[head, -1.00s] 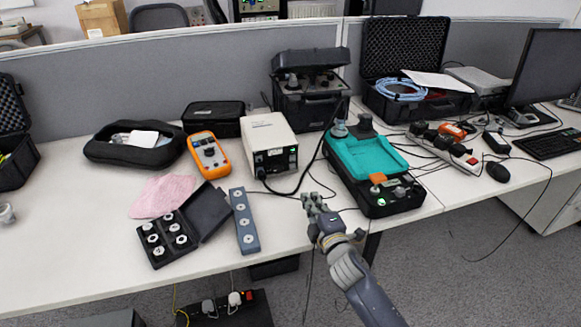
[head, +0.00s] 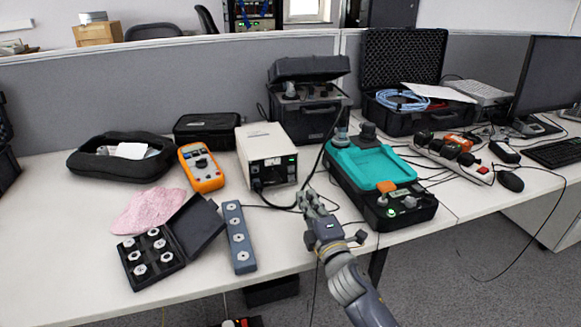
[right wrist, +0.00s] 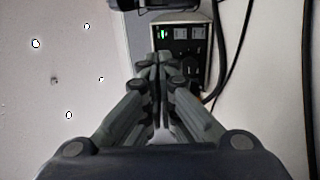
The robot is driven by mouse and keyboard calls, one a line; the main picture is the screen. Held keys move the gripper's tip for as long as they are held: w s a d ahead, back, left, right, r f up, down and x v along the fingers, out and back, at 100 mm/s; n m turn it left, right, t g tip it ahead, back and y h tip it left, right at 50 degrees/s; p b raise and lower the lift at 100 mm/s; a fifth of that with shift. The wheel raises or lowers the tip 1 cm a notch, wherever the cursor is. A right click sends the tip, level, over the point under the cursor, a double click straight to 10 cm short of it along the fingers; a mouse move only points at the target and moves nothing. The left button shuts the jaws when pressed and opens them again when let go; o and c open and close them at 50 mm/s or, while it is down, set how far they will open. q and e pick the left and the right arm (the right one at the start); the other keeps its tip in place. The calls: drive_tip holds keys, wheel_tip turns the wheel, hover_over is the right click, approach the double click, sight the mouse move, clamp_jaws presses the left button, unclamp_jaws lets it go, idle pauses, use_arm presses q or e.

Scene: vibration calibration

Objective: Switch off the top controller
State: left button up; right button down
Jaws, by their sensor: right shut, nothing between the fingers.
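A white box-shaped controller (head: 266,155) stands on the desk with its dark front panel facing me. A small light shows on the panel. It also shows in the right wrist view (right wrist: 198,22), just beyond the fingertips, with a lit green indicator at the panel's upper left. My right gripper (head: 309,197) is shut and empty, in front of the controller and slightly to its right. In the right wrist view the closed fingers (right wrist: 157,62) point at the panel and cover its lower left part. I cannot tell whether they touch it. My left gripper is not in view.
Right of the gripper is a teal-and-black device (head: 372,165) with a green light and knobs. An orange multimeter (head: 201,168), a grey block with round fittings (head: 238,240) and an open case (head: 150,262) lie left. A black cable (head: 312,172) loops beside the controller.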

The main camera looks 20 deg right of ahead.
approach(286, 155)
drive_tip(key=shift+w+d+f+b, duration=0.2)
drive_tip(key=shift+w+f+b, duration=0.2)
drive_tip(key=shift+f, duration=0.3)
drive_tip(key=w, duration=0.4)
drive_tip(key=shift+w+a+r, duration=0.1)
drive_tip(key=shift+w+r, duration=0.15)
drive_tip(key=shift+w, duration=0.05)
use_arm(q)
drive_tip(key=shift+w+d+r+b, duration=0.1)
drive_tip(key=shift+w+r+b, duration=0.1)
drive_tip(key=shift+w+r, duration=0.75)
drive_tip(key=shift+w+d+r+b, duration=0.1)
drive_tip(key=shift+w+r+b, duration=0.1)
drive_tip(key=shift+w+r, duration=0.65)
use_arm(e)
drive_tip(key=shift+w+r, duration=0.1)
drive_tip(key=shift+w, duration=0.7)
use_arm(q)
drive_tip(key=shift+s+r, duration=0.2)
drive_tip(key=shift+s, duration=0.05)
